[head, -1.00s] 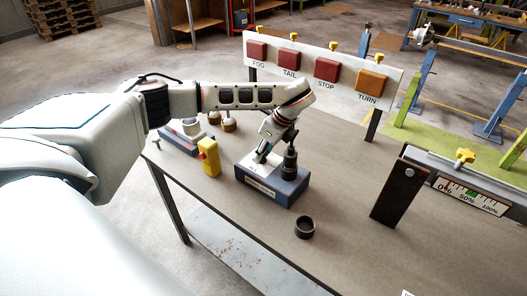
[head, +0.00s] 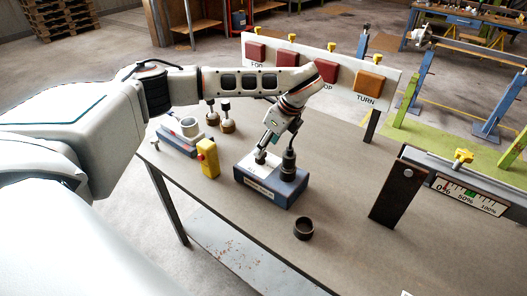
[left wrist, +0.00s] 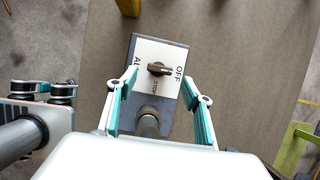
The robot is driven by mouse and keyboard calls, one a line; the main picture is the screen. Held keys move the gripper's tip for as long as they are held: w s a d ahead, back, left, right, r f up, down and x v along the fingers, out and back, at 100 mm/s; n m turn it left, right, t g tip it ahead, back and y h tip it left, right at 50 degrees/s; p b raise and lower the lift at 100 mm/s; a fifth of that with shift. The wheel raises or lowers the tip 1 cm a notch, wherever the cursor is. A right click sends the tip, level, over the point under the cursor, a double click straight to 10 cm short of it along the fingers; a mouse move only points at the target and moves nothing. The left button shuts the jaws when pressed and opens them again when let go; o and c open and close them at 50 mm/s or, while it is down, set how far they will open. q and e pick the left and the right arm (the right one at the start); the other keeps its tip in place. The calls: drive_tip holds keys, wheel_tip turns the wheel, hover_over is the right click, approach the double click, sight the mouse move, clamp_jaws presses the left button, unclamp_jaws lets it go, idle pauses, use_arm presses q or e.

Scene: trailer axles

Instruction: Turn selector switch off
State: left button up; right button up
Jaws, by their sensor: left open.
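The selector switch box (head: 262,193) is a blue-grey block with a light top plate, standing on the table. In the left wrist view its plate (left wrist: 145,52) carries a dark brown knob (left wrist: 160,69), with OFF to the right of it, STOP below and a partly hidden label at left. I cannot tell surely which label the knob points to. A dark upright post (head: 289,165) stands on the same box. My left gripper (left wrist: 161,78) is open, its teal fingers apart on either side of the plate. In the head view the left gripper (head: 264,150) is over the box, and the knob is hidden.
A yellow box with a red button (head: 208,158) stands left of the switch. A dark ring (head: 304,228) lies in front. A panel of lamp buttons (head: 330,70) stands behind, and a gauge stand (head: 398,195) at right. The table between is clear.

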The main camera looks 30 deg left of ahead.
use_arm(q)
drive_tip(key=v, duration=0.7)
drive_tip(key=shift+s, duration=0.1)
